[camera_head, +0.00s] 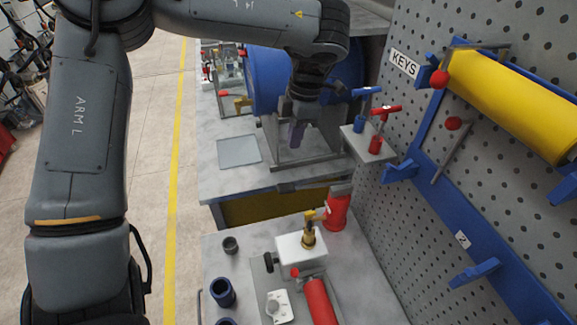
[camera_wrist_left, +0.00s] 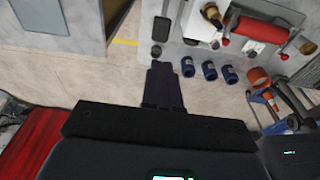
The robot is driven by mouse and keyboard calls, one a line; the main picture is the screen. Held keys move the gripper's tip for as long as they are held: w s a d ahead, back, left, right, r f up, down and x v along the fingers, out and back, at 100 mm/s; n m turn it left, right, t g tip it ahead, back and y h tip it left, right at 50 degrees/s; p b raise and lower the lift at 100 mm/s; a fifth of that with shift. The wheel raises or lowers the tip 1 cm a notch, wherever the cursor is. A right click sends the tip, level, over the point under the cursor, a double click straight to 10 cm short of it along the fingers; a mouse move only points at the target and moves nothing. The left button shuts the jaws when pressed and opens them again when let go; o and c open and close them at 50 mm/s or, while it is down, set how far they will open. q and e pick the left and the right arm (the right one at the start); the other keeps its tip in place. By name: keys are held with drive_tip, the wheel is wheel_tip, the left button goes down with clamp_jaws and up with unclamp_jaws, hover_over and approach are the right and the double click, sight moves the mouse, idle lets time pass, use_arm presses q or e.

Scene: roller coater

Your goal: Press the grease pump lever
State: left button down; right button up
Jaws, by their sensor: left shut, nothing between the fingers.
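A red upright canister (camera_head: 338,210), which looks like the grease pump, stands at the back of the near bench beside the pegboard. A long dark grey bar (camera_head: 303,184) runs left from its top and looks like its lever. My left gripper (camera_head: 296,134) points down over the far bench, beyond and above the bar and apart from it in the picture. Its fingers are closed together and empty. They also show in the left wrist view (camera_wrist_left: 163,85), above the floor and bench edge. I cannot make out the lever clearly there. My right gripper is not in view.
A white block with a brass fitting (camera_head: 309,235), a red roller (camera_head: 320,302) and blue cups (camera_head: 223,292) stand on the near bench. A blue drum (camera_head: 266,80) and a small stand with red and blue valves (camera_head: 376,143) are farther back. The pegboard (camera_head: 415,165) bounds the right.

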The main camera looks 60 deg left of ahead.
sight(284, 186)
use_arm(q)
drive_tip(key=f, duration=0.4)
drive_tip(key=s+f, duration=0.1)
drive_tip(key=f, duration=0.4)
drive_tip(key=s+f, duration=0.1)
drive_tip(key=f, duration=0.3)
drive_tip(key=shift+a+f, duration=0.25)
drive_tip(key=shift+f, duration=0.1)
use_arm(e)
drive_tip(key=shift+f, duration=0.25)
use_arm(q)
drive_tip(key=shift+s, duration=0.1)
